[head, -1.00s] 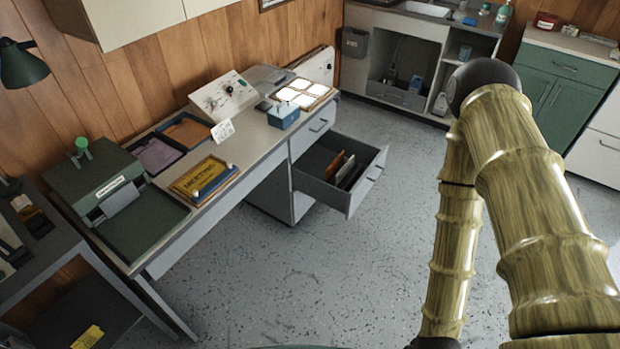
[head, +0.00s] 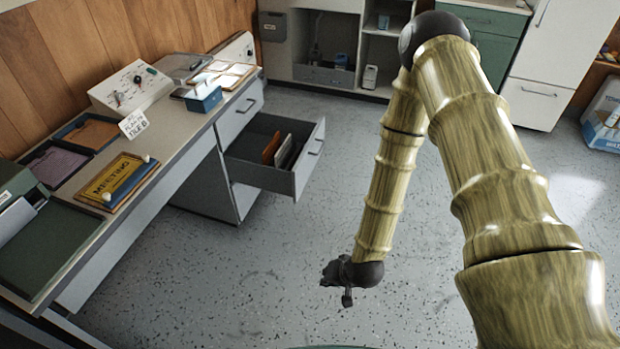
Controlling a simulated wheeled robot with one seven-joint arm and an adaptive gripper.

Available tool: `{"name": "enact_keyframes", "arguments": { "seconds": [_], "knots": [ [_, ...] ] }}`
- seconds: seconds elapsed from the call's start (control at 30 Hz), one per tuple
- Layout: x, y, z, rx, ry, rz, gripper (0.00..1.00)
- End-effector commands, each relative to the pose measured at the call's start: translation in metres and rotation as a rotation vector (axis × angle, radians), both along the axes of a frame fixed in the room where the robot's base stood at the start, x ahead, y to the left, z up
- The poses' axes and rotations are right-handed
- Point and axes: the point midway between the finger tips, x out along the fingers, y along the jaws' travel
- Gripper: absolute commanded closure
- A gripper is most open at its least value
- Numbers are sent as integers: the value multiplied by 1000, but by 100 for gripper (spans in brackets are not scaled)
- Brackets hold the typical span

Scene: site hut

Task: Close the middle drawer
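The middle drawer (head: 262,174) of the grey desk pedestal (head: 209,184) is pulled well out. It holds an orange folder and pale folders or cards standing upright inside. Its front, with a bar handle (head: 316,147), faces right. The drawer above it (head: 240,113) is shut, and the one below is partly hidden behind the open drawer. My gripper (head: 338,284) hangs low over the floor, in front of and to the right of the open drawer, apart from it. It is small and dark here, and I cannot tell its finger opening.
The desk top (head: 172,133) carries trays, a yellow "MEETING" sign (head: 113,178), a blue box (head: 203,98) and a control panel. Speckled floor (head: 270,260) is clear around the drawer.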

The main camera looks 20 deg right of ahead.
Motion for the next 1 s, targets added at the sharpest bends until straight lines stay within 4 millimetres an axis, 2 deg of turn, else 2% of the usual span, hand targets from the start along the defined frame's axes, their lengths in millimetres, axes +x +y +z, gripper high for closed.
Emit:
{"name": "enact_keyframes", "arguments": {
  "seconds": [0.03,0.4,0.67,1.0],
  "knots": [
    [16,0,-18,23,-28,-28,100],
    [121,-4,-46,215,-218,-210,100],
    [190,-17,-53,358,-351,-325,100],
    [269,-48,-49,557,-525,-455,100]
  ]
}}
